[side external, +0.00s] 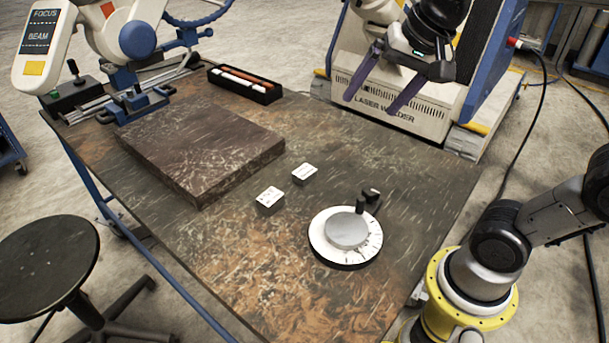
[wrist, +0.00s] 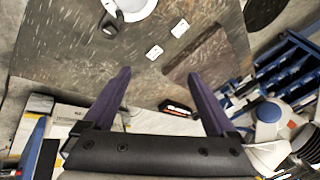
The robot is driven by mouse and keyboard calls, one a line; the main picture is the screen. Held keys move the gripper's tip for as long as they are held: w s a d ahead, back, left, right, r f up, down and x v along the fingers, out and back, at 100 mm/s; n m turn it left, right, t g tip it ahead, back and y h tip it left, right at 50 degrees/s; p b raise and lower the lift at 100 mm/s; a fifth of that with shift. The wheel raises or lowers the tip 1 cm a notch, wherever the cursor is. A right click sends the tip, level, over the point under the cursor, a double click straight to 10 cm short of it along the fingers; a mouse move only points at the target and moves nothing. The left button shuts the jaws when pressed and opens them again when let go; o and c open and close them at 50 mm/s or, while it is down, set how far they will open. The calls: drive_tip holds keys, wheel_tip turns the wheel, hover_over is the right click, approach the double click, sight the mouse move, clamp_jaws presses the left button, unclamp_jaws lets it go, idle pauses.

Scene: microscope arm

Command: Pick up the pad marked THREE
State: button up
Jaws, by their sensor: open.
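Two small pads with white tops and grey sides lie on the dark table. One pad (side external: 305,174) is farther back; the other pad (side external: 270,198) is nearer the front, to its left. The wrist view also shows the back pad (wrist: 154,51) and the front pad (wrist: 180,27). Their marks are too small to read, so I cannot tell which one says THREE. My gripper (side external: 371,106) is open and empty, raised near the table's back edge, well apart from both pads. In the wrist view its two purple fingers (wrist: 159,73) are spread, with the pads beyond their tips.
A thick dark slab (side external: 200,145) lies left of the pads. A black tray (side external: 245,86) of sticks sits at the back. The table around the pads is clear.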

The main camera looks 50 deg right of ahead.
drive_tip(key=w+d+f+m+g, duration=0.2)
drive_tip(key=w+m, duration=0.3)
drive_tip(key=w, duration=0.6)
drive_tip(key=m+g, duration=0.3)
hover_over(305, 171)
drive_tip(key=f, duration=2.5)
drive_tip(key=shift+w+f, duration=0.2)
drive_tip(key=shift+f, duration=0.1)
drive_tip(key=shift+s+f, duration=0.1)
drive_tip(key=shift+f, duration=2.85)
drive_tip(key=c, duration=1.4)
clamp_jaws()
